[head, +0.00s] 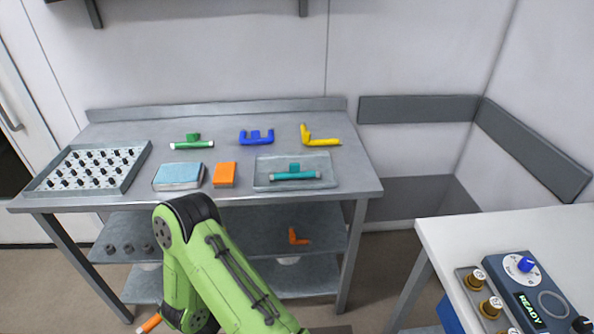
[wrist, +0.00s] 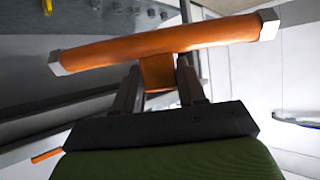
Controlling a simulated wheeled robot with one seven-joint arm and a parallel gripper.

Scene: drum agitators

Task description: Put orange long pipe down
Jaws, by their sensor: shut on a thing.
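The orange long pipe (wrist: 165,42) has pale grey ends and a short stub at its middle. My gripper (wrist: 158,88) is shut on that stub, and the pipe lies crosswise beyond the fingertips in the wrist view. In the head view, my green arm reaches down in front of the steel table, and my gripper is hidden. An orange end with a pale tip (head: 149,323) shows at the lower left beside my arm, low and apart from the table top. It looks like part of the held pipe.
The steel table (head: 232,192) holds green (head: 192,142), blue (head: 257,136) and yellow (head: 320,136) parts, a teal part on a clear tray (head: 328,178), blue and orange blocks, and a peg tray (head: 130,180). An orange part (head: 298,237) lies on the shelf below. A white table (head: 470,233) stands right.

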